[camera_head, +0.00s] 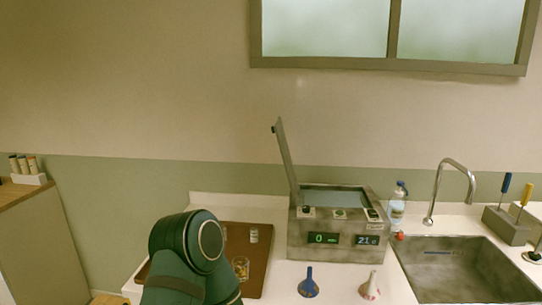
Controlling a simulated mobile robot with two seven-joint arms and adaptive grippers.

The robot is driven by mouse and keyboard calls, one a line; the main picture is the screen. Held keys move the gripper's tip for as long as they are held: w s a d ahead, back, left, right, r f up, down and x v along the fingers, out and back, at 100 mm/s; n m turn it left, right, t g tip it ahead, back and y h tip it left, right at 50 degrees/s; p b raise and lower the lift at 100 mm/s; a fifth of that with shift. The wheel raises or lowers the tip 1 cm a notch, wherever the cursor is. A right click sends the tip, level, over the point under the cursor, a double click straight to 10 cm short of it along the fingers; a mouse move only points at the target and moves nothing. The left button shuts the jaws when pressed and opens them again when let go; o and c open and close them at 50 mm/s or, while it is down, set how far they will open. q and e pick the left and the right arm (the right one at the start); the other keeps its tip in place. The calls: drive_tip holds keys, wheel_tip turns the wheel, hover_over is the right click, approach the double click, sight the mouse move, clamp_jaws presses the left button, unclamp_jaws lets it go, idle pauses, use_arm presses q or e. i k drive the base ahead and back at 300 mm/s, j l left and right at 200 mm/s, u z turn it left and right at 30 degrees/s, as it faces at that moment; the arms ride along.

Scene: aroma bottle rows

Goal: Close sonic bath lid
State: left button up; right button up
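The sonic bath (303,246) is a grey box on the white counter, with a green display and a blue display on its front. Its lid (286,160) stands open, nearly upright and leaning slightly left, along the left side of the bath's top opening (335,197). A dark green link of my own arm shows at the bottom, left of the bath and apart from it. Neither of my grippers is in view.
A brown tray (258,275) with a small vial (254,235) and a glass (240,268) lies left of the bath. A blue funnel (308,286) and a white-red funnel (370,288) stand in front. A bottle (397,208), tap (438,185) and sink (455,272) are at right.

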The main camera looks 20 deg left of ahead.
sight(279, 130)
drive_tip(key=j, duration=1.7)
drive_tip(key=k, duration=0.9)
drive_tip(key=i+z, duration=0.15)
drive_tip(key=i, duration=0.4)
drive_tip(key=i+j+z, duration=0.15)
drive_tip(key=i, duration=0.4)
